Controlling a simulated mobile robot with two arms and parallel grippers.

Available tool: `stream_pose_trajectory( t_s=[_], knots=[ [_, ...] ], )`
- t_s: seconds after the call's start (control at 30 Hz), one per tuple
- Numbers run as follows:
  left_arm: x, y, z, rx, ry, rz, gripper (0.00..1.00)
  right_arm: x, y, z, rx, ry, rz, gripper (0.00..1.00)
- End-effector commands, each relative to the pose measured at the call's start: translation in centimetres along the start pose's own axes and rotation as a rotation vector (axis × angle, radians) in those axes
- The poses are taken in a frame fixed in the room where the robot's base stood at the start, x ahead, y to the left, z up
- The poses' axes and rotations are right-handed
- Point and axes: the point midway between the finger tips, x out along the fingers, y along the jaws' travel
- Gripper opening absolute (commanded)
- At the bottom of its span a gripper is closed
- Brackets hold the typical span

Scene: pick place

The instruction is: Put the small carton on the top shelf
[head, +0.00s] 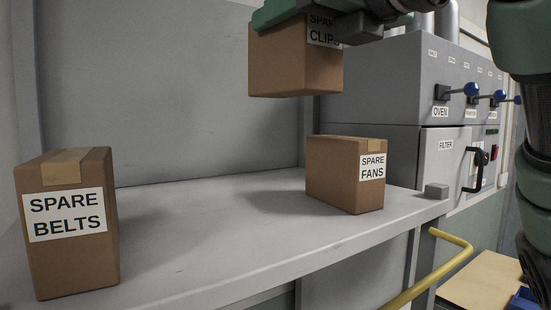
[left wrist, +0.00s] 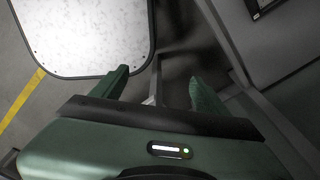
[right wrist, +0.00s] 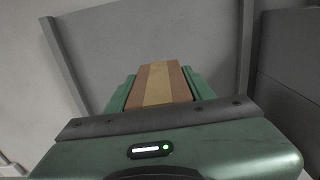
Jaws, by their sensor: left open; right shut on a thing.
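A small brown carton labelled SPARE CLIPS (head: 290,65) hangs in the air above the grey shelf (head: 205,235), near the top of the head view. My right gripper (right wrist: 161,86) is shut on it, with one green finger along each side; the carton's taped top (right wrist: 157,82) shows between them in the right wrist view. Part of the label is hidden by my gripper in the head view. There is a clear gap between the carton and the shelf. My left gripper (left wrist: 158,84) is open and empty in the left wrist view, away from the shelf cartons.
A carton labelled SPARE BELTS (head: 68,225) stands at the shelf's left. A carton labelled SPARE FANS (head: 340,175) stands at the right, below the held one. The shelf between them is bare. A grey cabinet with blue-knobbed levers (head: 385,85) and a yellow rail (head: 430,275) are at the right.

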Motion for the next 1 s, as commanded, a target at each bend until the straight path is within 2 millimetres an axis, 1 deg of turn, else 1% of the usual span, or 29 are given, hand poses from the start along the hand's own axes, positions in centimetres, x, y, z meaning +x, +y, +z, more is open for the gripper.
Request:
stream_pose_trajectory(
  t_s=[0.03, 0.13, 0.3, 0.4, 0.5, 0.57, 0.67, 0.83, 0.9, 1.0],
  knots=[
    [-0.3, 0.6, 0.4, 0.0, -0.006, 0.007, 0.74, 0.1, 0.0, -1.4, 0.001, 0.002, 0.002, 0.02],
    [-0.7, 1.1, 0.6, 0.002, -0.011, 0.013, 0.74, 0.0, 0.0, -3.9, 0.001, 0.001, 0.003, 0.02],
    [-1.6, 0.6, 0.1, 0.003, -0.004, 0.007, 0.74, 0.1, 0.0, -8.2, 0.003, 0.002, 0.002, 0.02],
    [-1.9, 0.0, -0.7, 0.004, 0.006, 0.0, 0.74, 0.0, 0.0, -10.0, 0.004, 0.0, 0.001, 0.02],
    [-2.1, -0.5, -1.4, 0.003, 0.016, -0.005, 0.74, 0.0, 0.0, -11.1, 0.002, 0.0, 0.001, 0.02],
    [-2.1, -0.5, -1.5, 0.002, 0.018, -0.006, 0.74, 0.0, -0.1, -11.5, 0.002, -0.001, -0.001, 0.02],
    [-2.3, -0.5, -1.5, 0.002, 0.018, -0.006, 0.74, 0.0, 0.0, -12.3, 0.002, 0.0, 0.001, 0.02],
    [-2.9, -0.5, -1.1, 0.001, 0.012, -0.005, 0.74, 0.0, 0.0, -14.4, 0.002, 0.001, 0.001, 0.02],
    [-3.0, -0.4, -0.9, 0.001, 0.01, -0.005, 0.74, 0.0, 0.0, -15.0, 0.001, 0.0, 0.001, 0.02],
    [-2.9, -0.4, -0.8, 0.001, 0.008, -0.004, 0.74, 0.0, 0.0, -15.2, 0.001, -0.002, 0.0, 0.02]
  ],
)
